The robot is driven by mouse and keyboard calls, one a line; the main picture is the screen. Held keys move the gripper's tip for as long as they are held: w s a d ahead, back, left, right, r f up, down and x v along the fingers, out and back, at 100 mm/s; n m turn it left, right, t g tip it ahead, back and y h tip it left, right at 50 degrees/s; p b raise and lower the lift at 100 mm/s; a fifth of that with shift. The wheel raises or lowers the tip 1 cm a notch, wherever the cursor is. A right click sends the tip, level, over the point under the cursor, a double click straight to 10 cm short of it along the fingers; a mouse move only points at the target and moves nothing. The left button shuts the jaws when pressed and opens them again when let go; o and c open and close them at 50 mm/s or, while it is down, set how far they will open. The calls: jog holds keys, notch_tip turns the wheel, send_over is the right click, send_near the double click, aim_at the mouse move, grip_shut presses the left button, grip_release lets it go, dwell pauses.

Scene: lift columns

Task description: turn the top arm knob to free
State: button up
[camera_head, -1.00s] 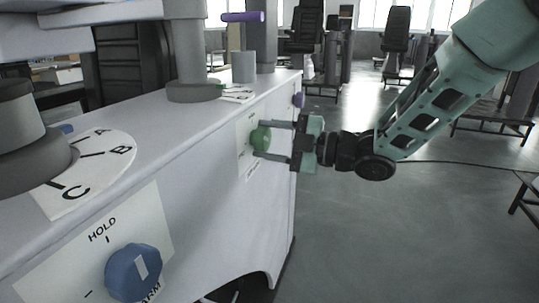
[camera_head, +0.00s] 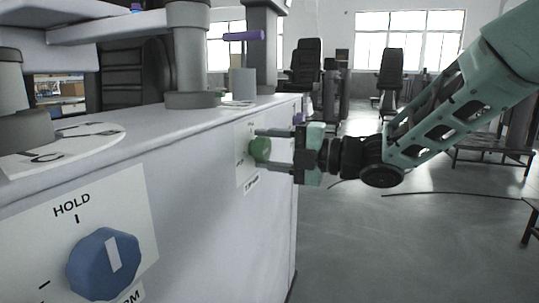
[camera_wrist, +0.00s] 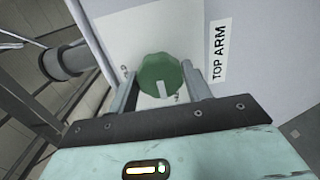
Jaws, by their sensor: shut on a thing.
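The top arm knob is a green, scalloped knob (camera_head: 260,150) on a white plate (camera_head: 241,168) on the cabinet's side. In the wrist view the green knob (camera_wrist: 161,72) has a pale pointer mark on its face, beside a label (camera_wrist: 219,52) reading "TOP ARM". My gripper (camera_head: 270,150) reaches in from the right with one finger above and one below the knob. In the wrist view my gripper (camera_wrist: 160,92) has its fingers on either side of the knob, shut on it. The plate's position words are mostly hidden or too small to read.
A blue knob (camera_head: 90,268) on a plate marked "HOLD" is at the near left of the white cabinet (camera_head: 195,200). A purple knob (camera_head: 298,118) is farther along. Columns and a purple-topped lever (camera_head: 243,36) stand on top. The floor (camera_head: 370,245) to the right is mostly clear.

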jog(key=shift+f, duration=0.1)
jog(key=o, duration=1)
jog(key=shift+c, duration=0.2)
jog(key=shift+d, duration=0.1)
jog(key=p+v, duration=0.4)
jog(key=v, duration=1.3)
jog(key=shift+d, duration=0.15)
